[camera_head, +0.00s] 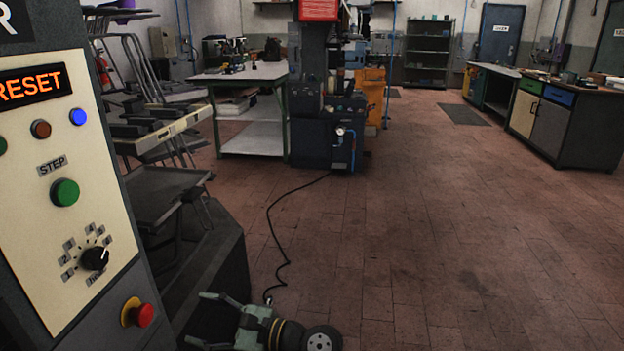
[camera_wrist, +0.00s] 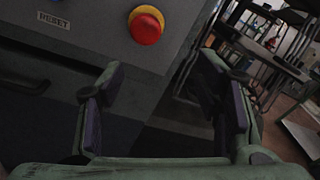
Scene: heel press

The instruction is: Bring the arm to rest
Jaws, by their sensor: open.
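My gripper (camera_head: 212,320) shows low in the head view, at the bottom edge right of the control panel. In the wrist view my gripper (camera_wrist: 165,105) has its two fingers wide apart with nothing between them. The control panel (camera_head: 30,200) stands at the left with a lit orange RESET display (camera_head: 32,86), a green STEP button (camera_head: 65,192), a black rotary knob (camera_head: 95,258) and a red emergency button (camera_head: 137,313). The red button on its yellow collar also shows above the fingers in the wrist view (camera_wrist: 146,25). The fingers are apart from it.
A dark rack with grey trays (camera_head: 165,190) stands just right of the panel. A dark blue machine (camera_head: 325,120) with a black cable (camera_head: 275,235) on the floor stands further back. Workbenches (camera_head: 570,120) line the right. The brick-red floor (camera_head: 450,230) at centre right is clear.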

